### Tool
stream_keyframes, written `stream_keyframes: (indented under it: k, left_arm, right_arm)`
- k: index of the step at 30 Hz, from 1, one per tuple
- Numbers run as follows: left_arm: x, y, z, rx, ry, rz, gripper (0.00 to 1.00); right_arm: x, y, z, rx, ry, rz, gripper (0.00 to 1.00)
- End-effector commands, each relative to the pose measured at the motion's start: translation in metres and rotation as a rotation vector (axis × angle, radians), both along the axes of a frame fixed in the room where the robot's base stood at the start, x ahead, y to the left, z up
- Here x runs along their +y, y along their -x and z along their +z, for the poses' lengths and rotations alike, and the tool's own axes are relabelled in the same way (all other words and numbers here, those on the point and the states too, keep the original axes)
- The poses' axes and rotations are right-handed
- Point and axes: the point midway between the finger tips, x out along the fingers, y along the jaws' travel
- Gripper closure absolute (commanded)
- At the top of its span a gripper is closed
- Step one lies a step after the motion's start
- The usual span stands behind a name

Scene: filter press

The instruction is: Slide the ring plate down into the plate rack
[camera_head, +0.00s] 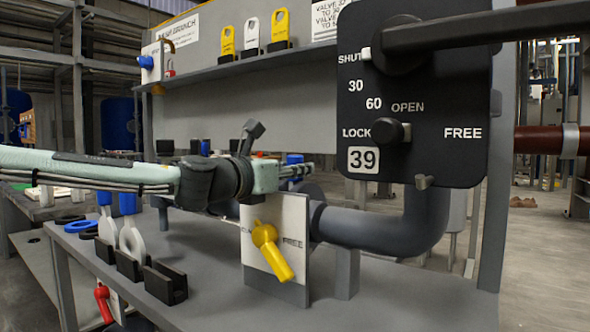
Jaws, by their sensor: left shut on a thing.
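My left gripper (297,172) is in the middle of the view, above the grey bench, shut on a blue piece (294,159) that shows just above the fingers. It looks like the handle of the ring plate; the ring itself is hidden or cannot be made out. The plate rack is a row of black slotted blocks (166,284) on the bench at left front, apart from the gripper. White ring plates with blue handles (131,239) stand upright at its blocks; the nearest block's slot looks empty. My right gripper is not in view.
A white panel (275,235) with a yellow lever (271,250) stands below the gripper. A dark pipe (380,232) and a black dial plate (420,120) are at right. A shelf (240,65) with yellow and white tags is behind.

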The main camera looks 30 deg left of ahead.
Motion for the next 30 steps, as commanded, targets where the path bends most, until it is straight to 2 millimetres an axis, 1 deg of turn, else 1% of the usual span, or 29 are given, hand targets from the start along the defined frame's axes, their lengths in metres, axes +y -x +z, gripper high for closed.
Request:
stream_keyframes:
  k: [30]
  left_arm:
    - [0.0059,-0.0008,0.0019,-0.002,0.0,0.0,1.0]
  right_arm:
    - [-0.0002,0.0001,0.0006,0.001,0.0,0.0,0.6]
